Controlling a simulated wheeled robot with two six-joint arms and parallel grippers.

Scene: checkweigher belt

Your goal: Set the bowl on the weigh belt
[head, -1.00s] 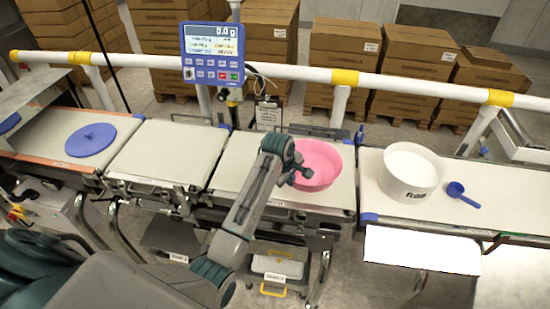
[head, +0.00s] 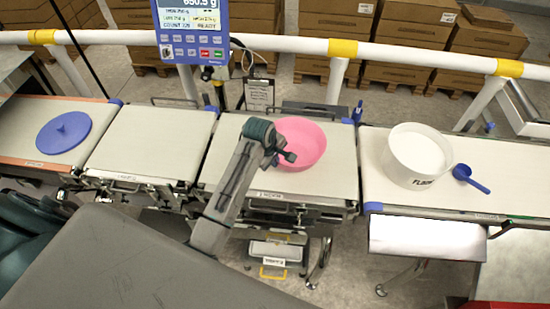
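The pink bowl (head: 306,136) is upright over the right part of the weigh belt (head: 228,150), the pale belt section left of the flour tub, and looks to rest on it. The blue display (head: 193,31) behind reads about 650.5 g. My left gripper (head: 287,157) is at the bowl's near left side, overlapping its rim. Its fingers are small and dark here, so I cannot tell whether they grip the rim or are open. My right gripper is not in view.
A white flour tub (head: 415,155) and a blue scoop (head: 470,178) stand on the right belt. A blue lid (head: 63,132) lies on the far left belt. The belt (head: 152,148) between is bare. A white rail (head: 290,43) runs behind.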

